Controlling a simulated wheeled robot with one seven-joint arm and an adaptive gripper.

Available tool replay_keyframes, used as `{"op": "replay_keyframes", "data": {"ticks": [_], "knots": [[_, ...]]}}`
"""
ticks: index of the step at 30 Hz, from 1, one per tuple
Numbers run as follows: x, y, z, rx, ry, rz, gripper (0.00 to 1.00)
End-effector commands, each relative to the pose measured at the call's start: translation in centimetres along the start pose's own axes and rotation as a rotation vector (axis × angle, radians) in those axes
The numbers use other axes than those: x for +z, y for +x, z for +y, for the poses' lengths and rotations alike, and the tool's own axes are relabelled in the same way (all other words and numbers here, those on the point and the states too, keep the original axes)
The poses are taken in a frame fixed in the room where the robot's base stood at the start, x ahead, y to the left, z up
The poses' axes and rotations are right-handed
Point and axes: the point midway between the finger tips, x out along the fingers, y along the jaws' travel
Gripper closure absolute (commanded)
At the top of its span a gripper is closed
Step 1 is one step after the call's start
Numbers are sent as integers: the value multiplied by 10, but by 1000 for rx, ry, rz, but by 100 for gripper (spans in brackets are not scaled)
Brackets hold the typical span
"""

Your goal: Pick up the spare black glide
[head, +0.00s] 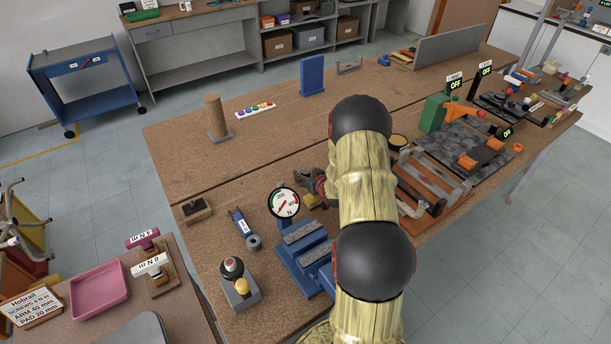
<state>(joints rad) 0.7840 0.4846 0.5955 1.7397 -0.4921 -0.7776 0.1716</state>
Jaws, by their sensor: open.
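A small wooden block (199,215) with a dark piece (192,208) on top sits at the near left part of the big brown workbench (185,168). The dark piece may be the black glide, but it is too small to tell for sure. My gripper (303,182) is open over the middle of the bench, behind the round dial gauge and well to the right of the wooden block. My arm hides part of the gripper and the bench beneath it.
A dial gauge (284,202) and a blue vise (304,262) stand near my arm. A wooden post (213,115) and a blue upright plate (312,75) stand farther back. A pink tray (99,291) lies on the side table. The bench's left middle is mostly clear.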

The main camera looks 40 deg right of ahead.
Motion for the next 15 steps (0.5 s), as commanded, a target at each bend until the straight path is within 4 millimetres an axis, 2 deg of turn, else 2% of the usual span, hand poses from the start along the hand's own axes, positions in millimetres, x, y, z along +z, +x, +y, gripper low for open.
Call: {"op": "replay_keyframes", "data": {"ticks": [8,15], "knots": [[-1,4,0,0,0,1,48],[-1,4,0,0,0,1,61]]}}
